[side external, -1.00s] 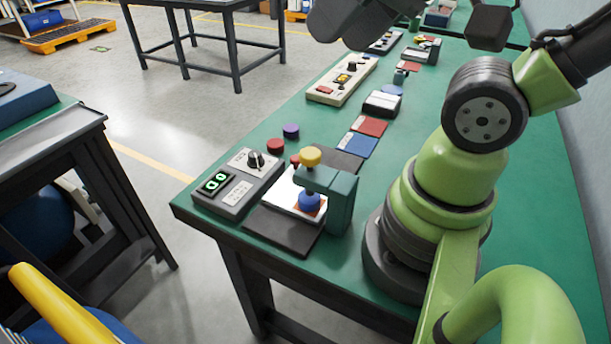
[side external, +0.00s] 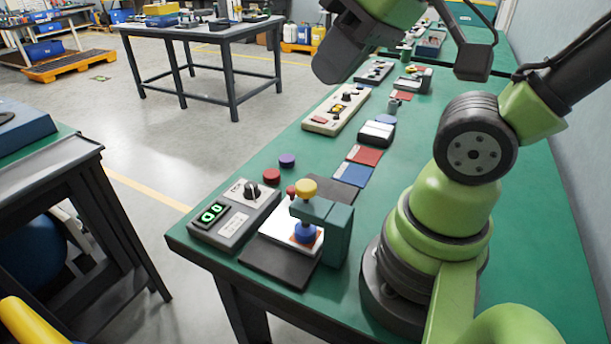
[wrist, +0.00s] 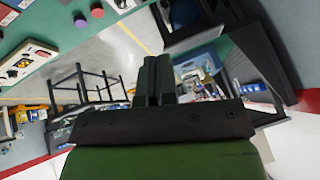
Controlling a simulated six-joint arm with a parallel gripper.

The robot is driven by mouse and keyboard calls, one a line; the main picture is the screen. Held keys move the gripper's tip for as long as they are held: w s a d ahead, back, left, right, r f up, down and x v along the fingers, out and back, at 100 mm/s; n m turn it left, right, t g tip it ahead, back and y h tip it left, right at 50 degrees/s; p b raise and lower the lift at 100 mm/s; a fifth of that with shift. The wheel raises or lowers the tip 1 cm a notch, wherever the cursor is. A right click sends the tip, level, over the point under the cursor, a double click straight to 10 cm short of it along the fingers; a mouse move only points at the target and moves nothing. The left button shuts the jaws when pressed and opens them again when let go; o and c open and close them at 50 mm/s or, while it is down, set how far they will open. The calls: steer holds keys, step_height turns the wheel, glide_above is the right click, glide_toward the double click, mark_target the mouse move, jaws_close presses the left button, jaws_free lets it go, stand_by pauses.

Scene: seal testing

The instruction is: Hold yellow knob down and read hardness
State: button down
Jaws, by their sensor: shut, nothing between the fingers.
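The yellow knob (side external: 306,188) sits on top of a dark green stand (side external: 337,235) near the front edge of the green bench. A blue round part (side external: 305,232) is below the knob, over an orange patch on a white plate (side external: 278,228). A grey meter (side external: 235,212) with a green-lit display (side external: 212,213) and a black dial stands to the left; its digits are too small to read surely. My gripper is high above and behind the knob, apart from it. In the wrist view, its two dark fingers (wrist: 155,78) are together and empty.
A black mat (side external: 280,263) lies in front of the stand. Red and purple round pieces (side external: 279,167), red and blue tiles (side external: 358,165) and a cream control box (side external: 336,110) lie farther back. My arm base takes up the bench to the right.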

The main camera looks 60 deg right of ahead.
steer(key=w+n+g, duration=0.1)
steer(key=n+g, duration=0.1)
steer(key=n, duration=0.2)
steer(key=n+g+h, duration=0.1)
steer(key=n+g, duration=0.4)
steer(key=n, duration=1.1)
glide_above(305, 183)
steer(key=f, duration=0.3)
steer(key=shift+w+d+f, duration=0.1)
steer(key=shift+w+d, duration=0.15)
steer(key=f, duration=1.4)
steer(key=shift+s+a, duration=0.25)
